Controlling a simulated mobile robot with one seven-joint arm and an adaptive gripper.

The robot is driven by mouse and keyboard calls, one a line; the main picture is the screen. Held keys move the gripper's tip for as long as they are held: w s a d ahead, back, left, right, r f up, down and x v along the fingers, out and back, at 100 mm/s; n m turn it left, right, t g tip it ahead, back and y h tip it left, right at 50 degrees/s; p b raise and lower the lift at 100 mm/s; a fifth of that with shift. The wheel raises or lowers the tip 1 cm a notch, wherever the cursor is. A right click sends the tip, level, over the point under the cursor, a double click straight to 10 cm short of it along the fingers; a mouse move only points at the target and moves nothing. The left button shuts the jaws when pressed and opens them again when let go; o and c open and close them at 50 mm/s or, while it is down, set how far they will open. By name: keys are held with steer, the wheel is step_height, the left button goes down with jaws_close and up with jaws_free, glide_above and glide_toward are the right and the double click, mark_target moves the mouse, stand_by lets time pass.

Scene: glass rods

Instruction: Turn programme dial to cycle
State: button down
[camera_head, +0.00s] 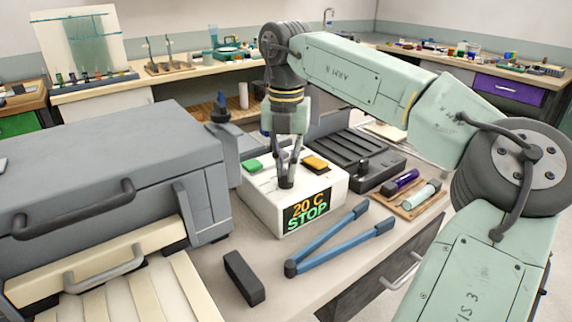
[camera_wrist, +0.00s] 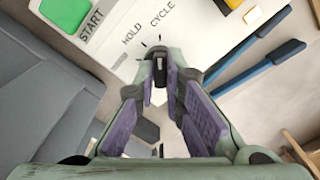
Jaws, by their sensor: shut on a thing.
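The white control box (camera_head: 262,202) stands on the bench with a green button (camera_head: 253,165), an orange button (camera_head: 315,162) and a display (camera_head: 307,212) reading "20 C STOP". My gripper (camera_head: 287,184) points down at the box top. In the wrist view my gripper (camera_wrist: 162,72) is shut on the dark programme dial (camera_wrist: 159,63), which has a pale pointer line. The words HOLD and CYCLE and small tick marks are printed beyond the dial. The line points roughly up the picture; I cannot tell exactly which mark it meets.
Blue long-handled tongs (camera_head: 330,240) and a dark block (camera_head: 243,278) lie in front of the box. A grey furnace-like unit (camera_head: 100,170) stands at left. A dark ribbed tray (camera_head: 350,150) and a wooden rack (camera_head: 411,203) with purple and pale cylinders are at right.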

mark_target(286, 171)
steer(key=c, duration=1.7)
jaws_free()
step_height(286, 171, up, 8)
steer(key=shift+f, duration=0.25)
